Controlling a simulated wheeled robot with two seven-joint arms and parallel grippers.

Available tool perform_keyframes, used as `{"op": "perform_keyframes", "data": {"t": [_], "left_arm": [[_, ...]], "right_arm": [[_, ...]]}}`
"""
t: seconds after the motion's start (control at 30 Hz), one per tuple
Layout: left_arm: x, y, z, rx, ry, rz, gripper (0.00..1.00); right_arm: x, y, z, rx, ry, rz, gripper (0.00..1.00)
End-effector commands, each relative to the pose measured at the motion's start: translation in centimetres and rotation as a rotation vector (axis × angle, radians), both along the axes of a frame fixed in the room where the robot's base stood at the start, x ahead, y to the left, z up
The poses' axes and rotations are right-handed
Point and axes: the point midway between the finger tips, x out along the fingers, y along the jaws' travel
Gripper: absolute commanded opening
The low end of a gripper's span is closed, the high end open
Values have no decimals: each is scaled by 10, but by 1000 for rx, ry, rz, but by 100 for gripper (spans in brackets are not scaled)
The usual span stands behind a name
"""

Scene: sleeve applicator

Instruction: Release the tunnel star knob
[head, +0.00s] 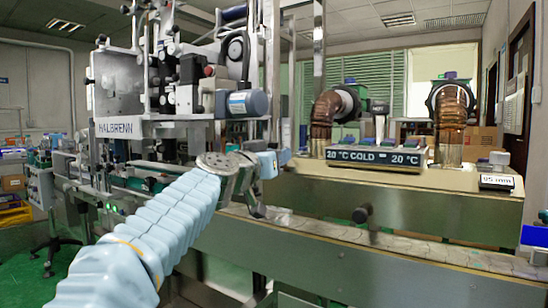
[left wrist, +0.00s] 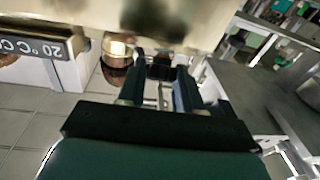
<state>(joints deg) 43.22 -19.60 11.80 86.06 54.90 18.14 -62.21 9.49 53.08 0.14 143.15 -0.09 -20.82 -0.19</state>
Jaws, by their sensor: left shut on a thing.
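The tunnel (head: 400,190) is the long metal box with the "20 °C COLD - 20 °C" sign on top. My left gripper (head: 284,157) is at the tunnel's left end in the head view. In the left wrist view its two fingers (left wrist: 158,88) are closed around a small dark knob (left wrist: 160,69), which I take to be the tunnel star knob, beside the tunnel's metal wall (left wrist: 205,18). The knob's shape is mostly hidden by the fingers, and I cannot make it out in the head view. My right gripper is in neither view.
The labelling machine (head: 160,128) stands left of the tunnel, behind my left arm. A conveyor (head: 400,246) runs along the tunnel's front, with a black knob (head: 362,214) sticking out above it. Two brown ducts (head: 327,112) (head: 453,108) rise behind the tunnel.

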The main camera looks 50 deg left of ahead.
Motion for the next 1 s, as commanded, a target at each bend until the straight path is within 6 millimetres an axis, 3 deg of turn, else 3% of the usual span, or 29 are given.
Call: {"op": "perform_keyframes", "data": {"t": [0.3,0.83,0.87,1.0], "left_arm": [[1,-1,2,-71,-16,93,4],[1,-2,0,-85,-19,110,4],[1,-2,0,-85,-19,110,39],[1,-2,0,-84,-19,110,60]], "right_arm": [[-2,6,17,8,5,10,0],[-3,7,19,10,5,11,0],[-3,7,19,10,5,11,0],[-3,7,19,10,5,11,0]]}}
